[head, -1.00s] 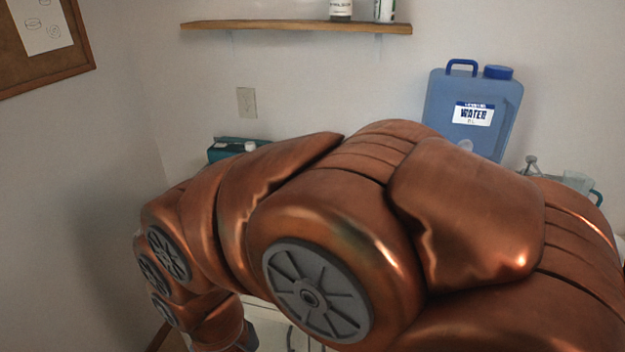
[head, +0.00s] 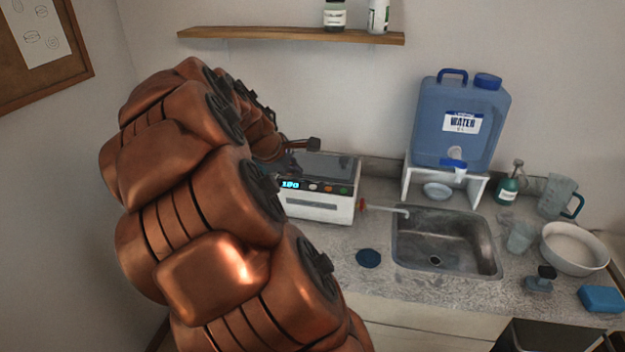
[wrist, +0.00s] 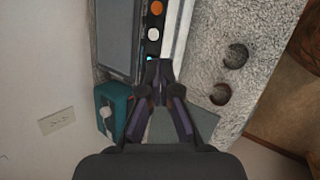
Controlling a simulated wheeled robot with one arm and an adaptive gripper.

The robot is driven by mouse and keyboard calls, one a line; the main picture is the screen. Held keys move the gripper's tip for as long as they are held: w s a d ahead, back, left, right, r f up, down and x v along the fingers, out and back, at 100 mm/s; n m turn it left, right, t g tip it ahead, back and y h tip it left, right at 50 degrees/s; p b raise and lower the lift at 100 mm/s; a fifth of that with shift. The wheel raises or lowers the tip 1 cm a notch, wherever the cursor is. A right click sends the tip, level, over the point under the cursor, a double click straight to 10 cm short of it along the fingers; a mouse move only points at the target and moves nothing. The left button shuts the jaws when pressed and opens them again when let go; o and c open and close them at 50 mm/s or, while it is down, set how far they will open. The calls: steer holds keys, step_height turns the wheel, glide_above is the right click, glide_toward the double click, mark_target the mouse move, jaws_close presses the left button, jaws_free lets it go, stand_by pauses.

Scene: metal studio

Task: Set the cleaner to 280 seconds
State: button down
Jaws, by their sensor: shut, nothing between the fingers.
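The cleaner (head: 318,207) is a white box with a dark lid, standing on the counter left of the sink. Its front panel has a lit blue display (head: 290,184) that seems to read 180, and a row of small buttons to its right, one of them orange (head: 329,188). The wrist view shows the panel from above, with an orange button (wrist: 156,8) and a pale button (wrist: 153,34). My gripper (wrist: 159,70) is shut and empty, its tips over the display end of the panel. In the head view my arm hides the cleaner's left side.
A sink (head: 445,243) with a spout lies to the right. A blue water container (head: 460,105) sits on a white stand behind it. A dark blue disc (head: 368,258) lies on the counter in front. A teal box (wrist: 113,108) shows beside my gripper in the wrist view.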

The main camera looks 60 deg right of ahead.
steer(key=d+r+n+h+p, duration=0.1)
steer(key=d+n, duration=0.1)
steer(key=d, duration=0.7)
steer(key=shift+w+r+n+h, duration=0.3)
steer(key=shift+w+n, duration=0.1)
steer(key=shift+w, duration=0.05)
steer(key=shift+d+f, duration=0.1)
steer(key=b, duration=0.4)
glide_above(312, 187)
step_height(312, 187, down, 6)
steer(key=shift+s+f, duration=0.1)
steer(key=shift+f, duration=1.25)
steer(key=shift+f, duration=0.1)
steer(key=shift+f, duration=0.3)
